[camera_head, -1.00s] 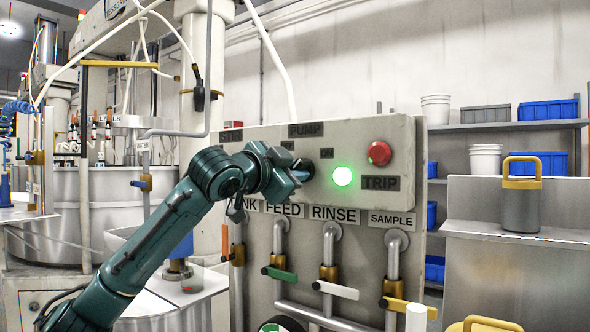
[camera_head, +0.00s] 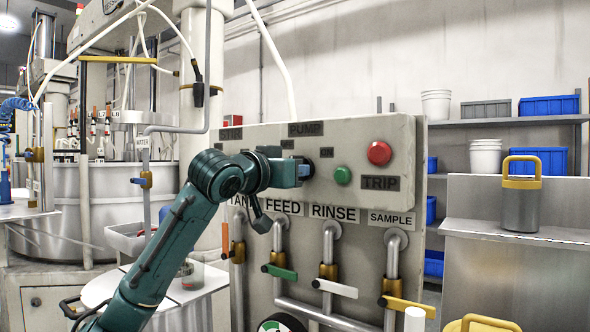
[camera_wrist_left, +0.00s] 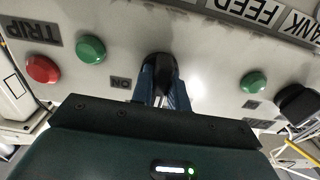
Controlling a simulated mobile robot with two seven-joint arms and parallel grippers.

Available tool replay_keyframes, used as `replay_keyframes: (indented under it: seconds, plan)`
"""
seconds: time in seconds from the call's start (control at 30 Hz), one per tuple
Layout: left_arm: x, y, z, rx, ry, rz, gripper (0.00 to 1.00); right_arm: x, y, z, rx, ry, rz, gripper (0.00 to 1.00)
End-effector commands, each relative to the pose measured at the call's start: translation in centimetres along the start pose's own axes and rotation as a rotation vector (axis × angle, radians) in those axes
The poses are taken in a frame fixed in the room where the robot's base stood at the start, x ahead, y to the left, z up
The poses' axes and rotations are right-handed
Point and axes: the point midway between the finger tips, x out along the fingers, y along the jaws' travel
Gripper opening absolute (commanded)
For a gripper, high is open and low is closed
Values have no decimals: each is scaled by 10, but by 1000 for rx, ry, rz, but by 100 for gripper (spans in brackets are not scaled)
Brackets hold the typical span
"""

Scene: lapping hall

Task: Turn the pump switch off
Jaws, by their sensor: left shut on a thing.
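The pump switch (camera_wrist_left: 159,70) is a black knob on the pale control panel (camera_head: 400,150), below the PUMP label (camera_head: 306,129). My left gripper (camera_head: 303,170) reaches the panel from the left and is shut on the knob. In the left wrist view the blue fingers (camera_wrist_left: 162,95) stand on both sides of the knob. A green lamp (camera_head: 343,176) right of the switch is dark; it also shows in the wrist view (camera_wrist_left: 91,50). My right gripper is not in view.
A red button (camera_head: 379,153) sits above the TRIP label (camera_head: 380,183). Below the panel are pipes with FEED, RINSE and SAMPLE labels and coloured valve handles, including a white one (camera_head: 335,288). A grey canister (camera_head: 521,205) stands on a counter at right.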

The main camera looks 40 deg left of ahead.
Motion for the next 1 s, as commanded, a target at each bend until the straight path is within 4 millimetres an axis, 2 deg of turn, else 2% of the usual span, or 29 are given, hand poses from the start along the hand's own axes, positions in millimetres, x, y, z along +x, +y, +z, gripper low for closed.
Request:
replay_keyframes:
  seconds: [0.57, 0.6, 0.83, 1.0]
  plan:
    - [0, 0, 1, -38, -2, 0, 0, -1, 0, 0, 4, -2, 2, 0]
    - [0, 0, 1, -37, -2, 0, 18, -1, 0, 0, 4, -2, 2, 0]
    - [0, 0, 0, -36, -2, 0, 37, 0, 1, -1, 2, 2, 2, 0]
    - [0, 0, 0, -35, -1, 0, 38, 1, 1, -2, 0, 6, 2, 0]
